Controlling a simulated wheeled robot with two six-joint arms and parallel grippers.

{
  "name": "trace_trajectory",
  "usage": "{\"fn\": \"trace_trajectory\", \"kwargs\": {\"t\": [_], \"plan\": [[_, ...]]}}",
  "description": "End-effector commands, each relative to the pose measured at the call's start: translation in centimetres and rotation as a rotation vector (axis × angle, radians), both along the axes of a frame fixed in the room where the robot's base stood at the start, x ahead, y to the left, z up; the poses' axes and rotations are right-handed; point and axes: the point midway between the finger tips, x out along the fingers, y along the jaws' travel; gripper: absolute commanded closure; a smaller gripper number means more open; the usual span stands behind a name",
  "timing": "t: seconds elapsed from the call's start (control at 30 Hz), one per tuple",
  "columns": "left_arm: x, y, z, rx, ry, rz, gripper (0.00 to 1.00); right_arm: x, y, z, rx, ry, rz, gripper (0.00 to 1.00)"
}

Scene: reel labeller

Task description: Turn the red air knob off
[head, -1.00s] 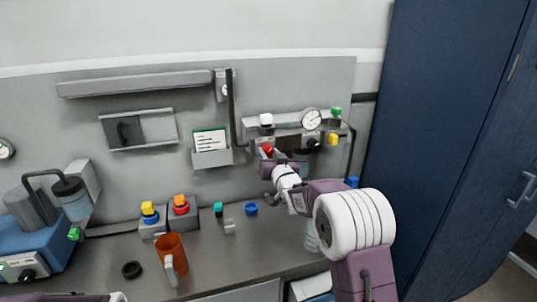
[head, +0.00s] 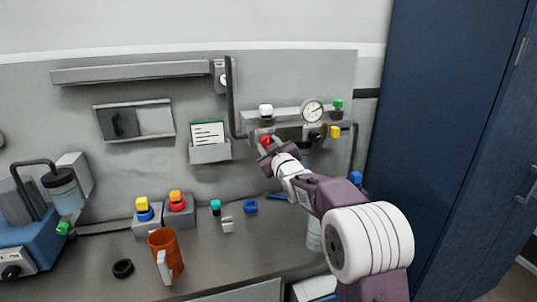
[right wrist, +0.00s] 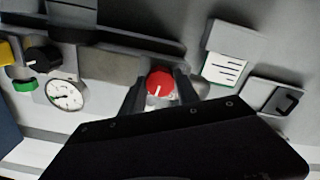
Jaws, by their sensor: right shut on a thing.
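The red air knob (head: 266,142) is on the grey panel below the white-capped fitting, left of the pressure gauge. In the right wrist view the red knob (right wrist: 160,83) shows its round face with a white pointer line. My right gripper (head: 268,149) is at the knob, its fingers shut on it. In the right wrist view the two dark fingers of my right gripper (right wrist: 160,90) stand on either side of the knob. My left gripper is not in view.
The gauge (head: 312,111), a black knob (head: 313,136) and a yellow part (head: 335,131) sit right of the red knob. A card holder (head: 209,152) is to the left. An orange mug (head: 166,252) and button boxes stand on the bench. A blue cabinet (head: 440,120) rises at right.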

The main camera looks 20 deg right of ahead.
Motion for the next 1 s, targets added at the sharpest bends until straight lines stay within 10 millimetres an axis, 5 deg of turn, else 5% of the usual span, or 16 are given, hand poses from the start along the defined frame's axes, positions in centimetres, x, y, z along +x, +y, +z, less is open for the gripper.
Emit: {"fn": "trace_trajectory", "kwargs": {"t": [0.5, 1.0], "plan": [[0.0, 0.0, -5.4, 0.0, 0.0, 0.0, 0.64, 0.0, 0.0, -0.4, -0.49, -0.018, 0.0, 1.0], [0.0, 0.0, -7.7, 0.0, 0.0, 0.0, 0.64, 0.0, 0.0, -0.2, -0.846, -0.028, 0.002, 1.0]]}}
